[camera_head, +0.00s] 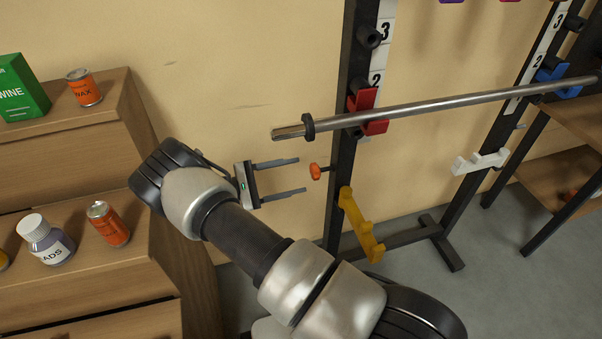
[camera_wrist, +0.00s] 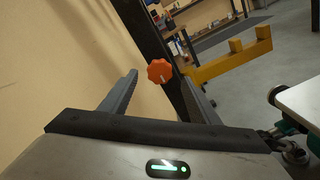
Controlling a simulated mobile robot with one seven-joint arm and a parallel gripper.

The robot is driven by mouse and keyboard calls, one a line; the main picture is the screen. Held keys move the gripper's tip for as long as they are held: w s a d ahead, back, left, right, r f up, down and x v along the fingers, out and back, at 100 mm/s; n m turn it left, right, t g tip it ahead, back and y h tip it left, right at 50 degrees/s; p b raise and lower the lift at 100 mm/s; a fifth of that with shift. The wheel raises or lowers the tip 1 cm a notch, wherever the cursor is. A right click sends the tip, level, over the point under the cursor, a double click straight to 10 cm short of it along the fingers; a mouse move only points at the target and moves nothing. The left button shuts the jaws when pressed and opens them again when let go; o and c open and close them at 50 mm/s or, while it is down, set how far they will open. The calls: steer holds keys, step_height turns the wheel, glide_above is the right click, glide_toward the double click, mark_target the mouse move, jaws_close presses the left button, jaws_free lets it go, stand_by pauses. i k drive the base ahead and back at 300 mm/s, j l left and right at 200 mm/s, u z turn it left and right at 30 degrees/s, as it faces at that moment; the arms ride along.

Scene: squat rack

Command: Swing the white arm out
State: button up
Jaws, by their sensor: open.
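The white arm (camera_head: 480,162) is on the right upright of the rack, low down, and reaches out to the left of that post. I cannot make it out in the wrist view. My gripper (camera_head: 302,175) is open and empty, far to the left of the white arm, beside the left upright. Its fingers point at an orange knob (camera_head: 315,172) on that upright. In the wrist view the knob (camera_wrist: 160,71) shows between the fingertips of my gripper (camera_wrist: 160,78), beyond them.
A yellow arm (camera_head: 361,225) sticks out from the left upright (camera_head: 343,130), below the knob. A steel bar (camera_head: 440,106) rests across red and blue hooks above. A wooden cabinet (camera_head: 190,240) with cans stands at the left. A wooden shelf stands at the right.

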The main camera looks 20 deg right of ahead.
mark_target(460, 167)
steer(key=k, duration=1)
